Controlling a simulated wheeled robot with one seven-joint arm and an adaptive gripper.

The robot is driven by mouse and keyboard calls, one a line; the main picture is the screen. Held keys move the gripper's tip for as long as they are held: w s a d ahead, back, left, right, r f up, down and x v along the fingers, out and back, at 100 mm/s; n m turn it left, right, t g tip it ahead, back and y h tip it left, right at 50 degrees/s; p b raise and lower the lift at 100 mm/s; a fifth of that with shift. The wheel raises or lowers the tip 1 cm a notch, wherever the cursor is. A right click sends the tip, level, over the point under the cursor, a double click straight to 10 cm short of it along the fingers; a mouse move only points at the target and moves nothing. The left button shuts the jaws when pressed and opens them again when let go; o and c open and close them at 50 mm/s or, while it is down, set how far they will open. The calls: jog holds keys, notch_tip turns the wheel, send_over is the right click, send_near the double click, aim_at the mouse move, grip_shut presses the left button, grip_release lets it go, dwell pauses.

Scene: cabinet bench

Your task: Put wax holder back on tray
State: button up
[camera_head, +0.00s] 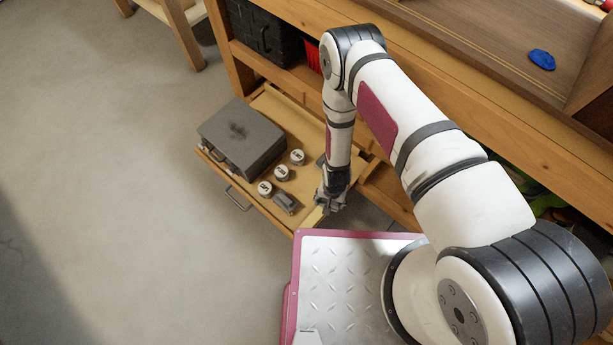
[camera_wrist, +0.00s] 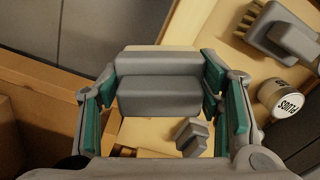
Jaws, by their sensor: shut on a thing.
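My gripper (camera_head: 328,203) is over the right front part of the pulled-out wooden tray (camera_head: 222,175). In the wrist view my gripper (camera_wrist: 160,72) has its green-padded fingers on both sides of a smooth grey block with a stepped face, which looks like the wax holder (camera_wrist: 158,98). The fingers are shut on it. In the head view the held piece is mostly hidden by the gripper. Whether it touches the tray cannot be told.
On the tray are a grey case (camera_head: 240,138), several white-lidded tins (camera_head: 281,172) and a grey brush (camera_head: 284,203). A small grey stepped piece (camera_wrist: 192,137) shows below the held block. The bench's wooden frame (camera_head: 290,75) stands behind. Open floor lies left.

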jog(key=shift+s+f, duration=0.85)
jog(key=shift+f, duration=0.3)
jog(key=shift+w+a+f, duration=0.1)
jog(key=shift+w+f, duration=0.1)
jog(key=b, duration=0.4)
send_over(306, 182)
jog(key=shift+f, duration=0.7)
jog(key=shift+s+f+b, duration=0.1)
jog(key=shift+f+b, duration=0.55)
jog(key=shift+f, duration=1.05)
jog(key=shift+f, duration=0.2)
jog(key=o, duration=1)
jog(key=shift+r, duration=0.2)
notch_tip(306, 182, up, 12)
jog(key=p, duration=0.3)
